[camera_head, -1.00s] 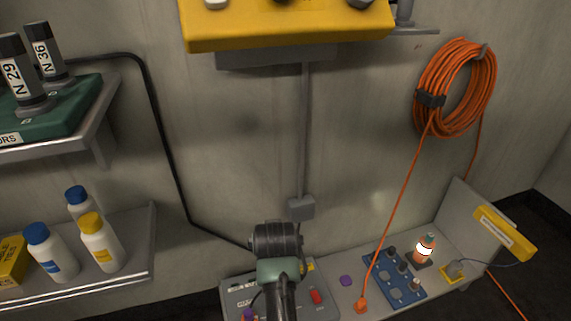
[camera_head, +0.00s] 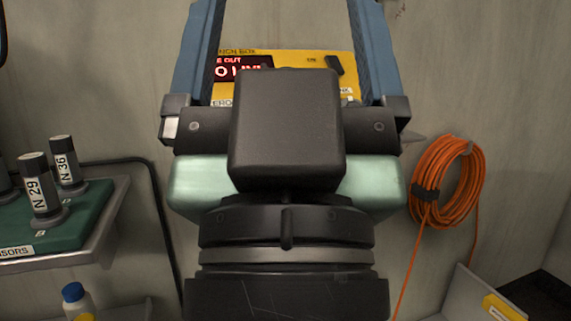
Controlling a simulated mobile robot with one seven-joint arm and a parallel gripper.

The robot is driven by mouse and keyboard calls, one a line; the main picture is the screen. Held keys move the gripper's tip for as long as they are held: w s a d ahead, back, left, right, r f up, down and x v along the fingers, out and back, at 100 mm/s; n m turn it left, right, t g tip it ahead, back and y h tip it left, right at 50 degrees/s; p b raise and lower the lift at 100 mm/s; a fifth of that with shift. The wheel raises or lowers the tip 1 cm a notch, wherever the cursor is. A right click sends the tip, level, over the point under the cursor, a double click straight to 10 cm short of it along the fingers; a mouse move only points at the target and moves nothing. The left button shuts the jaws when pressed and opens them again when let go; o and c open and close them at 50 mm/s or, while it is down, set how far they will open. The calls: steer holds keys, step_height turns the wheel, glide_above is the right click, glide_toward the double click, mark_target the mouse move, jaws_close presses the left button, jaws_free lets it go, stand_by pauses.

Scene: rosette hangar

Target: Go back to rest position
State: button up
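My gripper (camera_head: 287,40) fills the middle of the head view, close to the camera and pointing up. Its two blue fingers stand wide apart, with nothing visible between them. The fingertips run out of the top of the picture. Behind the fingers is a yellow box (camera_head: 300,62) on the wall, with a red lit display and a black switch. My gripper's body hides the lower part of that box and much of the wall below it.
At left, a metal shelf (camera_head: 75,247) carries a green base (camera_head: 85,210) with dark cylinders marked N 29 and N 36. A blue-capped bottle (camera_head: 73,293) stands below. At right, a coiled orange cable (camera_head: 447,185) hangs on the wall above a grey bench panel (camera_head: 460,290).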

step_height(320, 180, up, 36)
steer(key=p, duration=3.4)
steer(key=shift+w+r, duration=0.2)
steer(key=shift+r, duration=0.05)
steer(key=shift+a, duration=0.1)
